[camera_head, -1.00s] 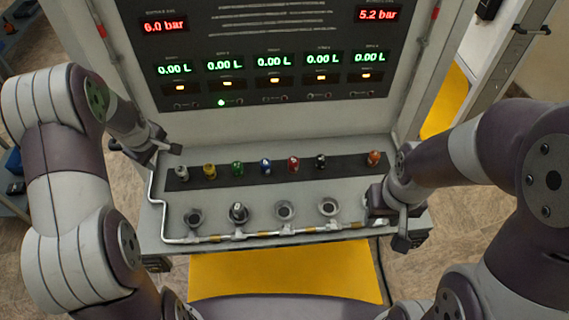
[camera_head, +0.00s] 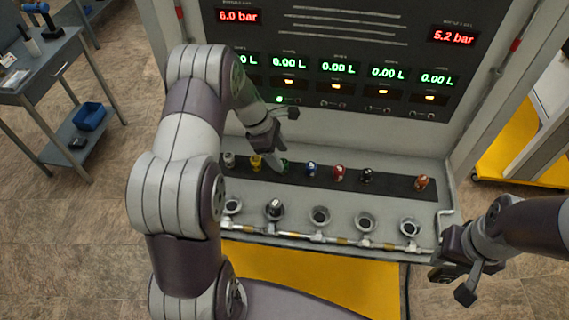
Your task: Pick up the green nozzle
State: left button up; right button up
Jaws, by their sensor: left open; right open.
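The green nozzle (camera_head: 286,165) stands in the dark strip on the trainer's ledge, third from the left in the row. It is partly hidden by my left gripper (camera_head: 284,138), which is open with its lower finger close beside the nozzle. I cannot tell whether they touch. My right gripper (camera_head: 460,284) is open and empty, off the front right corner of the ledge.
A yellow nozzle (camera_head: 256,162) stands just left of the green one and a blue nozzle (camera_head: 311,169) just right. Red, black and orange nozzles stand further right. Round sockets (camera_head: 320,216) line the front. The display panel (camera_head: 330,50) rises behind.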

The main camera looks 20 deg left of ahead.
aim_at(283, 161)
pick_arm(q)
jog(key=shift+p+x, duration=0.45)
jog(key=shift+x, duration=1.5)
jog(key=shift+s, duration=0.15)
grip_shut()
